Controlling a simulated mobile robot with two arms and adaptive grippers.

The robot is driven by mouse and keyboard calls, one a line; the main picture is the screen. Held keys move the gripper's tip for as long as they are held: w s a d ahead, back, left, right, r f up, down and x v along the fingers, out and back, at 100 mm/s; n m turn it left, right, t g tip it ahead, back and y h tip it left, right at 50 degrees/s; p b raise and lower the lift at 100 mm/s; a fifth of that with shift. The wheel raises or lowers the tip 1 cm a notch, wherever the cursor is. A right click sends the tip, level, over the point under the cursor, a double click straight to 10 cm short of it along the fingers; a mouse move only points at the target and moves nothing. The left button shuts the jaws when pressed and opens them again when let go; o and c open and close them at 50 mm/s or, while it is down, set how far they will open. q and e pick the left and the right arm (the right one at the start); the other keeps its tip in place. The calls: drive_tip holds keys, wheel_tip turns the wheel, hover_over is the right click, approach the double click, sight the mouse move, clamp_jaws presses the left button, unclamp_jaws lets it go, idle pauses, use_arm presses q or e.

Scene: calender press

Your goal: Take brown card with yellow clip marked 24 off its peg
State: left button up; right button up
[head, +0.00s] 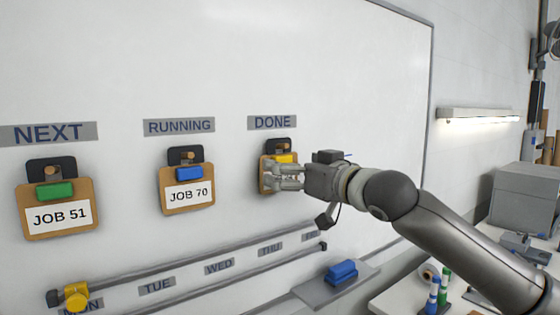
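A brown card with a yellow clip (284,158) hangs on a peg below the DONE label on the whiteboard. My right gripper (273,178) comes in from the right, with its fingers over the front of this card. The fingers hide most of the card's face, so its number cannot be read. I cannot tell whether the fingers are shut on the card or only beside it. My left gripper is not in view.
Brown cards marked JOB 51 (62,217) with a green clip and JOB 70 (188,195) with a blue clip hang to the left. A day rail with a yellow slider (77,296) and a tray (312,293) with a blue eraser (342,272) are below.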

drive_tip(key=p+x, duration=0.2)
drive_tip(key=x, duration=0.2)
drive_tip(key=shift+w+r, duration=0.1)
drive_tip(key=shift+w+a+p, duration=0.2)
drive_tip(key=shift+w+p, duration=0.05)
drive_tip(key=shift+p, duration=0.05)
drive_tip(key=shift+d, duration=0.1)
drive_tip(key=shift+s, duration=0.1)
drive_tip(key=shift+c, duration=1.1)
drive_tip(key=c, duration=0.4)
